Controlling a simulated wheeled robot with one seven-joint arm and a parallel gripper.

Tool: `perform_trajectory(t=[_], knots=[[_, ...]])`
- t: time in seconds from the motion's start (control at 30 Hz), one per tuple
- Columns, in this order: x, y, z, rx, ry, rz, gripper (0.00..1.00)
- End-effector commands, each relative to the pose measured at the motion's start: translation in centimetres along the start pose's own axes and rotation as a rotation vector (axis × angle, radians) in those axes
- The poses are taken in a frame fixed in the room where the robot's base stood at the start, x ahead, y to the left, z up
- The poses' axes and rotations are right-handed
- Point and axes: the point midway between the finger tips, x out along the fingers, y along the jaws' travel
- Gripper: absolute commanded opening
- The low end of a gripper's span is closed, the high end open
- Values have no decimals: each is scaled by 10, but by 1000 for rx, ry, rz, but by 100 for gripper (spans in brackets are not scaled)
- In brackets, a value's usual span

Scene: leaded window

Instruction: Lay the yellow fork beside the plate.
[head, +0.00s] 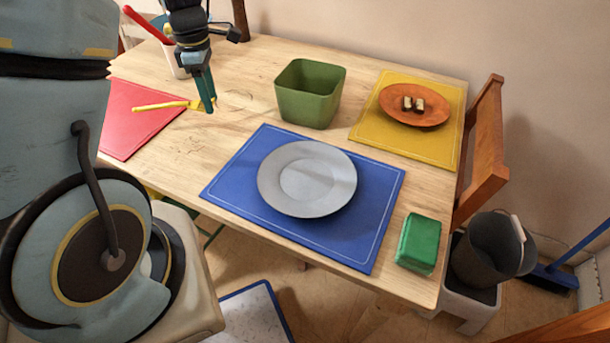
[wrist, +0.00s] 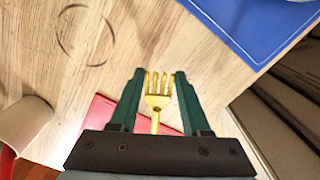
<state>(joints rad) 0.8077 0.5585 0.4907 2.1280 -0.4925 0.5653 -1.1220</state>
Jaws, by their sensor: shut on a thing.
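The yellow fork (head: 163,105) is held in my gripper (head: 207,104) above the table, to the left of the blue mat. In the wrist view the fork (wrist: 157,95) lies between the two green fingers of my gripper (wrist: 155,80), tines pointing away from the wrist. The fingers are shut on it near the tine end. The grey plate (head: 307,179) sits on the blue placemat (head: 235,187); in the wrist view the blue mat (wrist: 255,25) shows at the top right.
A green square bin (head: 310,93) stands behind the plate. A red mat (head: 130,115) lies at left, near a white cup (wrist: 25,122) holding a red utensil. A yellow mat (head: 375,140) bears an orange plate (head: 400,117) with food. A green block (head: 418,243) lies at the front right.

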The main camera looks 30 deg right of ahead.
Motion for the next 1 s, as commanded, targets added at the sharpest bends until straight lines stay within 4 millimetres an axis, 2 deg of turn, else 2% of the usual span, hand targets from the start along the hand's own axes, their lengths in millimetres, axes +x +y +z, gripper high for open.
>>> perform_trajectory(t=[0.03,0.2,0.43,0.57,0.67,0.9,1.0], knots=[[-5,-2,18,-96,2,-1,0],[-16,-9,65,-495,0,3,0],[-28,-19,111,-905,-2,6,0],[-32,-22,124,-1028,-3,6,0],[-28,-23,128,-1072,-2,5,0],[15,-24,127,-1085,0,3,0],[26,-24,128,-1082,-1,3,0]])
